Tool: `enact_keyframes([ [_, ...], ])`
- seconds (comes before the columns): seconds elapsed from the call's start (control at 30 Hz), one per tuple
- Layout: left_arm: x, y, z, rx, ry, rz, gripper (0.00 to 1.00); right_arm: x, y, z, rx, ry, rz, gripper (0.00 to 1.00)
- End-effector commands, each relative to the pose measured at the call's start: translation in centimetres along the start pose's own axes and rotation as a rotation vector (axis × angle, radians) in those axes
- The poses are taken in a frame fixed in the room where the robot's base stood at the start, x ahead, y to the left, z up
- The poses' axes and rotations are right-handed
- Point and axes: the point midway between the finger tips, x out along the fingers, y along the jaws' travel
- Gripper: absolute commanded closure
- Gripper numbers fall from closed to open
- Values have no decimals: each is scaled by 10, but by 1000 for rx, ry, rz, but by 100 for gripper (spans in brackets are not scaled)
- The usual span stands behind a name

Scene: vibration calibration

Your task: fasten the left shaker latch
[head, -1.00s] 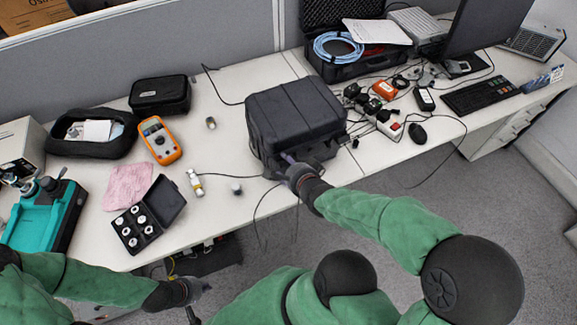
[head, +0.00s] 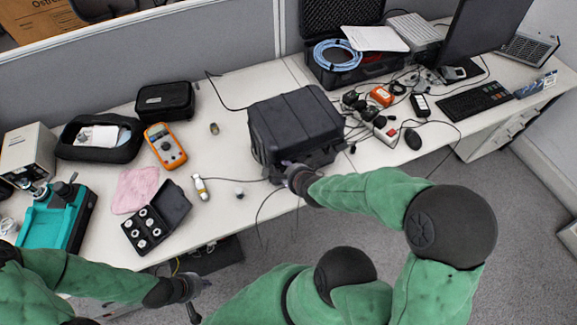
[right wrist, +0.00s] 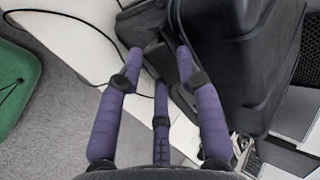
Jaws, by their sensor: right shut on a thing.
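The black hard case (head: 297,115) stands closed near the middle of the desk in the head view. Its dark side fills the upper right of the right wrist view (right wrist: 225,60). My right gripper (head: 287,165) is at the lower front of the case. In the right wrist view its purple fingers (right wrist: 160,52) are shut on a dark latch part (right wrist: 153,50) at the case's front. The fingers hide part of the latch, so I cannot tell whether it is fastened. My left gripper (head: 198,298) is empty, its fingers spread, below the desk's front edge.
An open box of round weights (head: 157,219), a small bottle (head: 201,188) and an orange multimeter (head: 165,145) lie left of the case. Cables and a power strip (head: 384,132) lie to its right. An open case with blue cable (head: 338,54) stands behind.

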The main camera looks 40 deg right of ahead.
Motion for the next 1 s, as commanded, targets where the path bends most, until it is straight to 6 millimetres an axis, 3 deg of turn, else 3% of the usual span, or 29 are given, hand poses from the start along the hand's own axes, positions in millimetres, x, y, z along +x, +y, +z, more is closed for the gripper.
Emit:
enact_keyframes([
  [0.1,-18,6,1,0,0,0,100,-3,0,2,1,-5,45,97],
  [0.3,-32,11,1,0,0,0,100,-2,0,2,1,-5,86,97],
  [0.73,-34,12,1,0,0,0,100,0,3,3,-1,-6,101,97],
  [0.77,-34,12,1,0,0,0,100,0,3,3,-1,-6,101,61],
  [0.8,-34,12,1,0,0,0,100,0,3,3,-1,-6,101,50],
  [1.0,-34,12,2,0,0,0,100,-1,0,2,-1,-3,95,48],
])
